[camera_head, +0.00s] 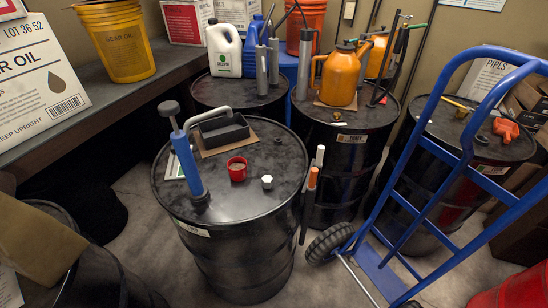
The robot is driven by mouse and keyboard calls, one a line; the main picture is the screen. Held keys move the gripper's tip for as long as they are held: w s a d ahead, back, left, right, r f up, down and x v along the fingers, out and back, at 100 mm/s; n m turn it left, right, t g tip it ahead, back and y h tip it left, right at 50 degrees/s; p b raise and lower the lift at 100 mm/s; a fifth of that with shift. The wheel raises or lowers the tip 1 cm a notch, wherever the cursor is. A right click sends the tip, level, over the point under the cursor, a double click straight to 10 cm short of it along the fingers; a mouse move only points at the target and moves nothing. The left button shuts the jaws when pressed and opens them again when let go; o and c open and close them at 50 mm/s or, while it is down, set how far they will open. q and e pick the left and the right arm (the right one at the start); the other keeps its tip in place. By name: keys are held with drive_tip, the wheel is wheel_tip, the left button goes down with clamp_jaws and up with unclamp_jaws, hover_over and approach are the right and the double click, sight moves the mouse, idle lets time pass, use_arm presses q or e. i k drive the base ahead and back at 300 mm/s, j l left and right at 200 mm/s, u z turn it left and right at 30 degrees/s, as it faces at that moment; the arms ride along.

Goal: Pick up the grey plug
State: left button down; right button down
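A small light grey plug (267,182) with a faceted top is on the top of the black front drum (240,205), right of the drum's middle. A red cup (237,170) stands close by to its left, apart from it. A blue hand pump (186,158) with a dark grey handle stands upright at the drum top's left side. Neither of my grippers shows in the head view.
A black tray (222,131) on cardboard lies behind the cup. Tubes, one orange-tipped (309,190), hang at the drum's right rim. A blue hand truck (440,170) stands to the right. More drums with jugs and pumps stand behind. A shelf (110,95) runs along the left.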

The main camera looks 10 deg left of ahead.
sight(266, 180)
drive_tip(key=k+j+z, duration=0.1)
drive_tip(key=z, duration=0.3)
drive_tip(key=k+z, duration=0.5)
drive_tip(key=z, duration=0.25)
